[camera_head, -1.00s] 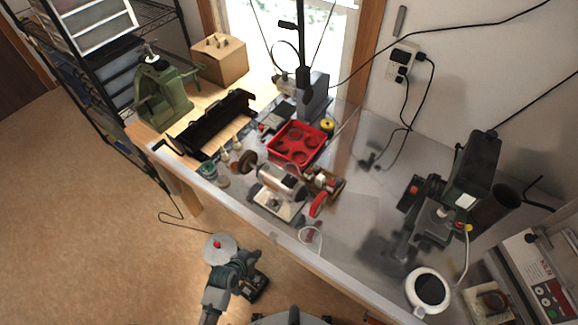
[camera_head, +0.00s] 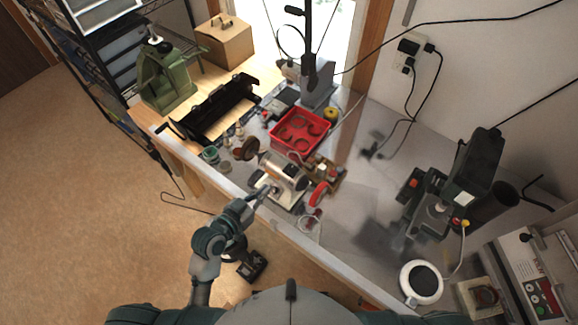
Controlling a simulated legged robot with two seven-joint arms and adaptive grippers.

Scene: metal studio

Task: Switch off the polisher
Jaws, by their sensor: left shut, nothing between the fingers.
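The polisher (camera_head: 287,172) stands on the workbench, a grey motor body on a light base plate. It has a brown wheel (camera_head: 250,149) at its left end and a red wheel (camera_head: 319,194) at its right end. My left gripper (camera_head: 266,189) is shut and empty, at the front left of the base plate, close to the switch area. I cannot tell whether it touches the base. The switch itself is too small to make out behind the fingertips. My right gripper is not in view.
A red tray (camera_head: 299,131) lies behind the polisher. A black roller machine (camera_head: 214,107) and a green press (camera_head: 165,76) stand at the left of the bench. A drill press (camera_head: 467,178) stands at the right.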

